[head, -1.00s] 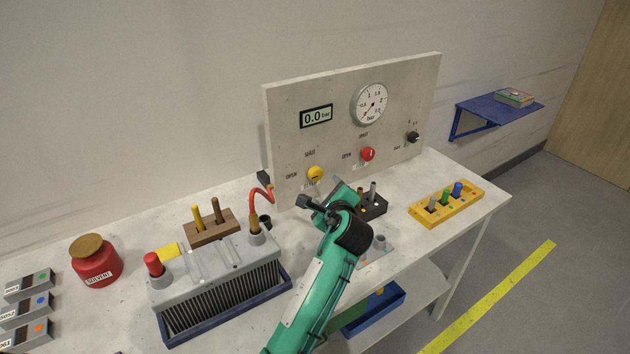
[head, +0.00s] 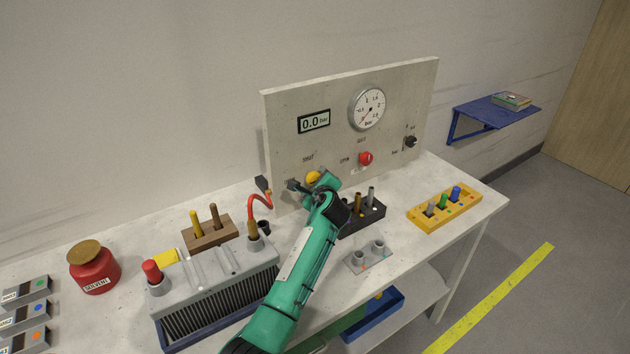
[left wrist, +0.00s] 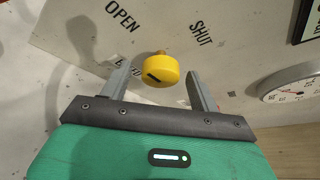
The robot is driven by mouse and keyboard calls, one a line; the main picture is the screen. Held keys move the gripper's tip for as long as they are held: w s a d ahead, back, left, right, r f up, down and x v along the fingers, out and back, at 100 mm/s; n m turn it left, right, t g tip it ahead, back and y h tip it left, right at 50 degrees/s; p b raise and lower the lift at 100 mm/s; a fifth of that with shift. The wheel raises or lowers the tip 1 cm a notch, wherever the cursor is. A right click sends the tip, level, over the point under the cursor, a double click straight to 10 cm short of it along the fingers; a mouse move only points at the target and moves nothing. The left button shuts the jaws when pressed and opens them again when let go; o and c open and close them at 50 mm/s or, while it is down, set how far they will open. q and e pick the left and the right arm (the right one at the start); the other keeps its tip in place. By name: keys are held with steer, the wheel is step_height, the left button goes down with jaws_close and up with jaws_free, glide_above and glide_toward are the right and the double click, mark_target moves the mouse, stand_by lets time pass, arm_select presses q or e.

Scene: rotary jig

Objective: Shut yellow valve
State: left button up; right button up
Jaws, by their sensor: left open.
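The yellow valve (head: 313,177) is a round knob on the upright grey panel (head: 290,120), partly hidden by my left gripper in the head view. In the left wrist view the yellow valve (left wrist: 160,70) sits between the fingers, with a dark mark on its face and the words OPEN and SHUT on the panel beyond. My left gripper (left wrist: 158,88) is open, one finger on each side of the knob, with gaps showing. In the head view my left gripper (head: 308,186) is close in front of the panel. My right gripper is not in view.
A red valve (head: 366,159), a black knob (head: 410,142), a gauge (head: 367,109) and a 0.0 bar display (head: 314,121) are on the panel. A dark holder (head: 372,214) with pegs, a grey battery-like block (head: 215,290) and a red cable (head: 260,198) are near my arm.

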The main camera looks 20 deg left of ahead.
arm_select(q)
steer(key=shift+w+a+f, duration=0.1)
steer(key=shift+w+a, duration=0.1)
steer(key=shift+w, duration=0.05)
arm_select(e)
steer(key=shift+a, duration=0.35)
